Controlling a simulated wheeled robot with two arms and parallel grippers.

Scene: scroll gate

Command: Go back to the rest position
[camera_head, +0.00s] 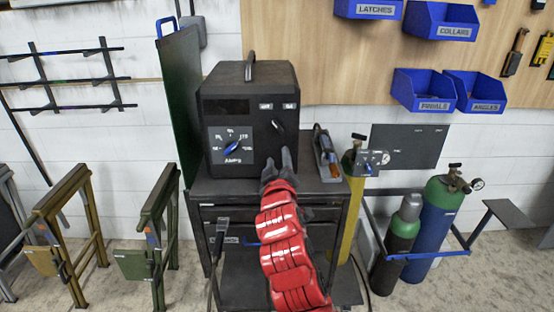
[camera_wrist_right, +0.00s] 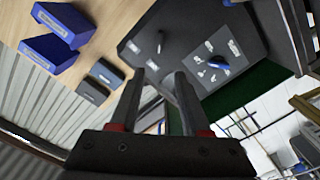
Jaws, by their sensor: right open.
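My right arm is red and reaches up from the bottom middle of the head view. Its gripper (camera_head: 277,170) is in front of the lower right part of a black welding machine (camera_head: 225,104). In the right wrist view the two fingers of the right gripper (camera_wrist_right: 158,85) stand apart with nothing between them. The machine's front panel with a blue dial knob (camera_wrist_right: 219,62) shows beyond the fingertips. In the head view the blue knob (camera_head: 232,147) is left of the gripper, apart from it. My left gripper is in neither view.
The machine stands on a dark cart (camera_head: 330,187) with a grinder-like tool (camera_head: 325,152) at right. A green panel (camera_head: 180,100) stands left. Gas cylinders (camera_head: 437,215) are at right. Blue bins (camera_head: 424,90) hang on the wall. Folded stands (camera_head: 150,240) are at left.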

